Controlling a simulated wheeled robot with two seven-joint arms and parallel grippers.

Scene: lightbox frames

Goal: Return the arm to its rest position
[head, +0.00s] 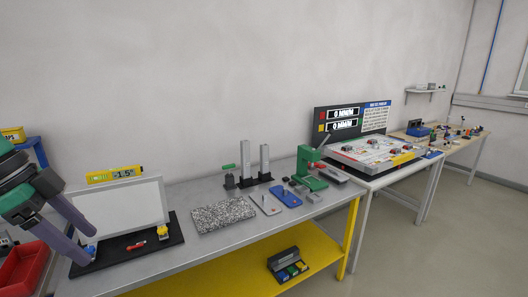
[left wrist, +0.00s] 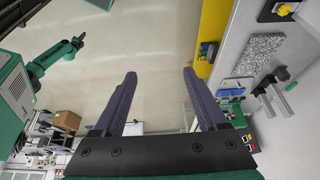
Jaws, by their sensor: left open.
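My left gripper (head: 88,244) comes in at the left edge of the head view, above the left end of the grey workbench (head: 222,245). It is in front of the white panel (head: 127,207) on its black base; I cannot tell if it touches anything there. In the left wrist view its two purple-grey fingers (left wrist: 159,74) are spread wide, with only floor between them. A green and dark arm, which looks like my right one, shows in the left wrist view; its end (left wrist: 78,42) is too small to read. The head view shows no right arm.
A granite slab (head: 224,216), a blue plate (head: 286,195) and a green press (head: 309,168) stand on the bench. A red bin (head: 22,268) is at lower left. A yellow level (head: 114,174) is behind the panel. Open floor (head: 430,245) lies at right.

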